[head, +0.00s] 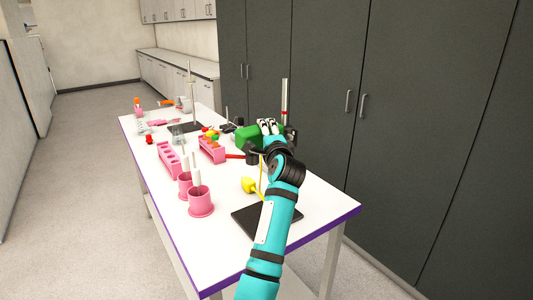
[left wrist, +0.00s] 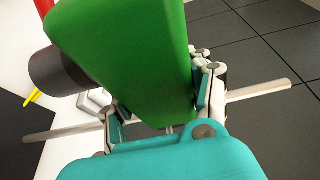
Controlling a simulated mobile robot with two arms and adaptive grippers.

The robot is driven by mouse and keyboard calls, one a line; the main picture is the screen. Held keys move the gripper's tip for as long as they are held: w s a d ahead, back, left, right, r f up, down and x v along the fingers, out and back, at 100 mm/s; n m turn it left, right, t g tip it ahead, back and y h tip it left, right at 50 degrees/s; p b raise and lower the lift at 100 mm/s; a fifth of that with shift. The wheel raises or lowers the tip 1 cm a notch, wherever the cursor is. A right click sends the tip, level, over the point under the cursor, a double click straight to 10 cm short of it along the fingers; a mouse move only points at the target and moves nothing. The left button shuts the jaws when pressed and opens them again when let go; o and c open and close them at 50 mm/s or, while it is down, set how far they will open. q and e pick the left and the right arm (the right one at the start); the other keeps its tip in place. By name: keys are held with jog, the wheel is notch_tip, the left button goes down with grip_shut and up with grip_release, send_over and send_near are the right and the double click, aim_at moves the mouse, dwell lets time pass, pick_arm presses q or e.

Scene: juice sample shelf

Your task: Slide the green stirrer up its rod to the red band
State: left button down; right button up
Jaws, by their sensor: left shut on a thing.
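The green stirrer (head: 246,136) is a green block at the far right part of the table. My left gripper (head: 268,127) is shut on it, and in the left wrist view the green block (left wrist: 130,50) sits between the two fingers (left wrist: 158,105). The rod (left wrist: 265,92) also crosses behind the fingers in the left wrist view. The rod's lower part is hidden by my arm. My right gripper is not in view.
A dark plate (head: 248,222) lies near the table's front edge, with a yellow piece (head: 249,185) above it. A dark cylinder (head: 252,156) is beside the stirrer. Pink cups (head: 201,205) and pink racks (head: 169,160) stand to the left. Dark cabinets (head: 415,120) stand behind on the right.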

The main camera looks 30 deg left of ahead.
pick_arm(q)
notch_tip(320, 180, up, 4)
jog(key=shift+r+p, duration=0.1)
jog(key=shift+p, duration=0.25)
jog(key=c, duration=0.5)
grip_release()
jog(key=shift+f, duration=0.2)
jog(key=shift+s+d+f, duration=0.1)
jog(key=shift+s+d, duration=0.2)
jog(key=shift+d, duration=0.1)
jog(key=v, duration=0.6)
jog(key=shift+s+d, duration=0.2)
jog(key=shift+s, duration=0.1)
